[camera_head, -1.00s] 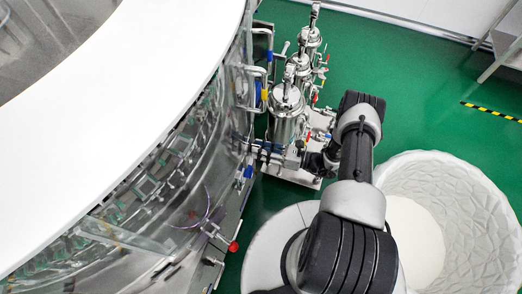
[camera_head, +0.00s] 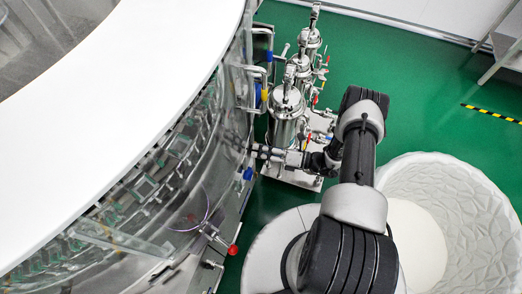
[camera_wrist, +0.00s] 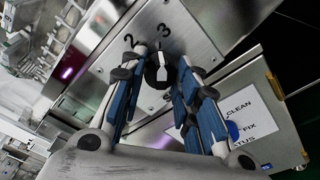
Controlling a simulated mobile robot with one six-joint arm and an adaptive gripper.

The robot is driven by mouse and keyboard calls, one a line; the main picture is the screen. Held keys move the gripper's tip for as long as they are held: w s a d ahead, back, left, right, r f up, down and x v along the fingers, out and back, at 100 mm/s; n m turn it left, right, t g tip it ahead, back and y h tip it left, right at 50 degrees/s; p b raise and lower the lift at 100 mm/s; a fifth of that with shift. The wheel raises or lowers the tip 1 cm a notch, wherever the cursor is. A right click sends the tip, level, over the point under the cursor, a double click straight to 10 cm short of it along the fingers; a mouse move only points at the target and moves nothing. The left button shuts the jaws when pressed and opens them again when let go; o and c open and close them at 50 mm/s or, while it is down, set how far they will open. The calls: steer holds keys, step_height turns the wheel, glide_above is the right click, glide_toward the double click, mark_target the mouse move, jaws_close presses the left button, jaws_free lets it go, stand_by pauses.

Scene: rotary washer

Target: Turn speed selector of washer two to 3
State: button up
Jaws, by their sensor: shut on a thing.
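The speed selector is a black round knob with a white pointer (camera_wrist: 157,72) on a metal panel (camera_wrist: 195,45) of the washer. The printed numbers 2 and 3 stand above it in the wrist view, and the pointer's tip is below and between them, nearer the 3. My gripper (camera_wrist: 156,75) is shut on the knob, one blue-padded finger on each side; the fingers hide its sides. In the head view my gripper (camera_head: 258,150) reaches left to the washer's outer wall (camera_head: 190,200); the knob cannot be made out there.
Steel filter canisters (camera_head: 286,110) with pipes and valves stand close behind my arm. A red-knobbed valve (camera_head: 233,249) sticks out of the washer in front. A white textured tub (camera_head: 470,220) is at the right. A labelled door (camera_wrist: 240,120) lies right of the panel. Green floor is open farther back.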

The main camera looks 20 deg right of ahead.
stand_by(0.4)
steer(key=o, duration=1.1)
steer(key=shift+d, duration=0.1)
steer(key=v, duration=1.2)
